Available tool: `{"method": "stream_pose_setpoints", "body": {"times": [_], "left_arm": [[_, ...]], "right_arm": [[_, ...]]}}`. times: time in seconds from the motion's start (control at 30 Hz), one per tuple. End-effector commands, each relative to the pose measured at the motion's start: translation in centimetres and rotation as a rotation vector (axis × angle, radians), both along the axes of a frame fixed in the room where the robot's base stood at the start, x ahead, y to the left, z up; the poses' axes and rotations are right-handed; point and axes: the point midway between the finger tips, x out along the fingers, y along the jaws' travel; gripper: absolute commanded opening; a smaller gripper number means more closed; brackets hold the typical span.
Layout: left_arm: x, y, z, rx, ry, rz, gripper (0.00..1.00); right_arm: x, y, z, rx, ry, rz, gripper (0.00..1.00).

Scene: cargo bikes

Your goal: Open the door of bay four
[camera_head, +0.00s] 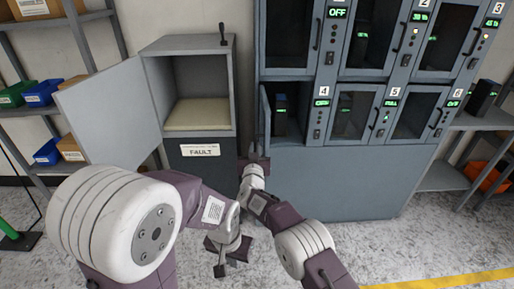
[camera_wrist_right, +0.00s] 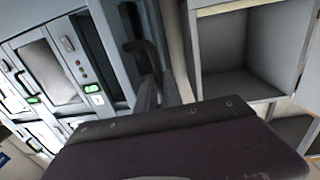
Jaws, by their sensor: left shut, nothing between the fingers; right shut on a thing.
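Bay four is the lower left compartment of the grey locker (camera_head: 340,165). Its door (camera_head: 265,112) is swung out toward the left, seen nearly edge-on. In the right wrist view the dark handle (camera_wrist_right: 146,55) runs down behind my gripper's body. My left gripper (camera_head: 220,267) is shut and empty, low over the floor in front of the fault cabinet.
The fault cabinet (camera_head: 190,45) stands left of the locker, its door (camera_head: 108,115) open wide and its inside empty. Shelves with blue bins (camera_head: 42,93) are at the left. Another shelf (camera_head: 470,125) is at the right. The floor in front of the locker is clear.

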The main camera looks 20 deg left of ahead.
Motion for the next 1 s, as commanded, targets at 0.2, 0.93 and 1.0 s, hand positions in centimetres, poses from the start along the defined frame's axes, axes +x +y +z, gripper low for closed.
{"method": "stream_pose_setpoints", "body": {"times": [0.2, 0.93, 1.0], "left_arm": [[0.0, 0.0, 0.0, 0.000, 0.000, 0.000, 0.00], [0.0, 0.0, 0.3, 0.000, 0.000, 0.000, 0.00], [0.0, 0.0, 0.5, 0.000, 0.000, 0.000, 0.00]], "right_arm": [[0.2, -0.2, 0.7, 0.006, -0.011, -0.005, 0.00], [-1.5, -0.4, 0.4, 0.002, -0.002, -0.003, 0.32], [-2.2, -0.7, 0.4, 0.002, -0.002, -0.002, 0.32]]}}
